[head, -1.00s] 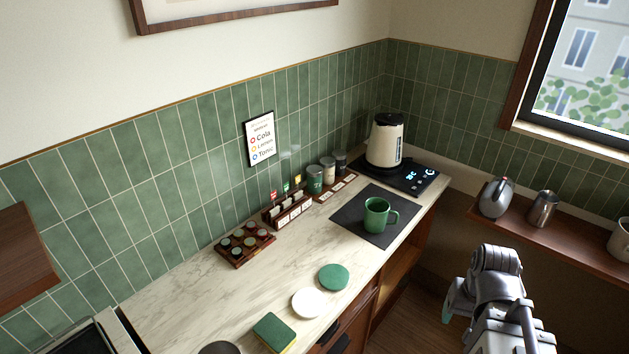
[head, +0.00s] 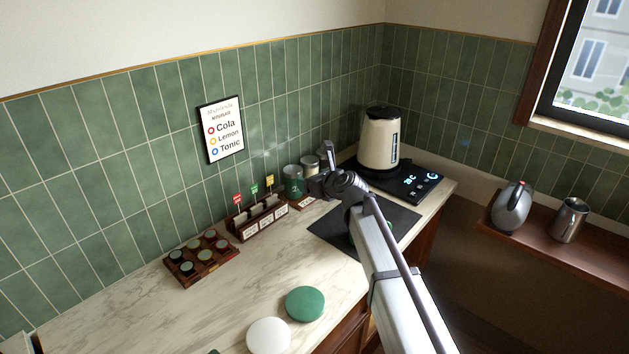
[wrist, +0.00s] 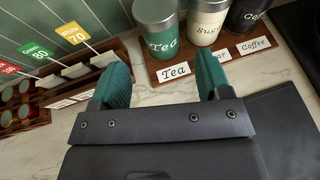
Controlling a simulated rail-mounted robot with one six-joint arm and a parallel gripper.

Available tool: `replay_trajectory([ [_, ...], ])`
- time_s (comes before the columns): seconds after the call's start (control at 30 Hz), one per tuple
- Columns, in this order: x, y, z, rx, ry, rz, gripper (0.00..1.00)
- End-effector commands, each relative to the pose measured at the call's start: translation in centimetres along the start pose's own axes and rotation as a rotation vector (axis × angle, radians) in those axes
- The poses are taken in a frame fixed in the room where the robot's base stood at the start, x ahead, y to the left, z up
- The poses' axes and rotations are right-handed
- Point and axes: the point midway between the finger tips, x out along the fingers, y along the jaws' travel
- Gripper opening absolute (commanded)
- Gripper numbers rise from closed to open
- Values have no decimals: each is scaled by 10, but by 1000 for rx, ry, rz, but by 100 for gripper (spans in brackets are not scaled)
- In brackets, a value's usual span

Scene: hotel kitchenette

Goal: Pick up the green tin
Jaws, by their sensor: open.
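The green tin (head: 293,181), with a silver lid and labelled Tea, stands upright at the left of a row of tins by the tiled wall. In the wrist view the tin (wrist: 160,38) stands on a wooden rack behind its Tea card. My gripper (wrist: 163,78) is open and empty, its two green-padded fingers apart and pointing towards the tin. The tin is beyond the fingertips, roughly in line with the gap, and not between them. In the head view my gripper (head: 318,184) is just right of the tin.
A cream Sugar tin (wrist: 206,22) and a dark Coffee tin (wrist: 248,14) stand right of the green tin. A card holder (head: 258,217) is to its left. A kettle (head: 380,140) stands farther right.

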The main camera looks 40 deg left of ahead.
Motion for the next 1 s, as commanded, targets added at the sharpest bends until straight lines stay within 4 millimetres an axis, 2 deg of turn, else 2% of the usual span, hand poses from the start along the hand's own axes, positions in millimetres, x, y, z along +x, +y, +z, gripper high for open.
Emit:
replay_trajectory([
  [0.17, 5, -1, -2, 22, 3, 0, 71],
  [0.4, 50, -2, -4, 19, 4, 1, 71],
  [0.63, 61, -1, -2, 18, 5, 1, 71],
  [0.87, 103, -1, -2, 18, 4, 1, 71],
  [1.0, 108, 0, 0, 18, 4, 0, 71],
])
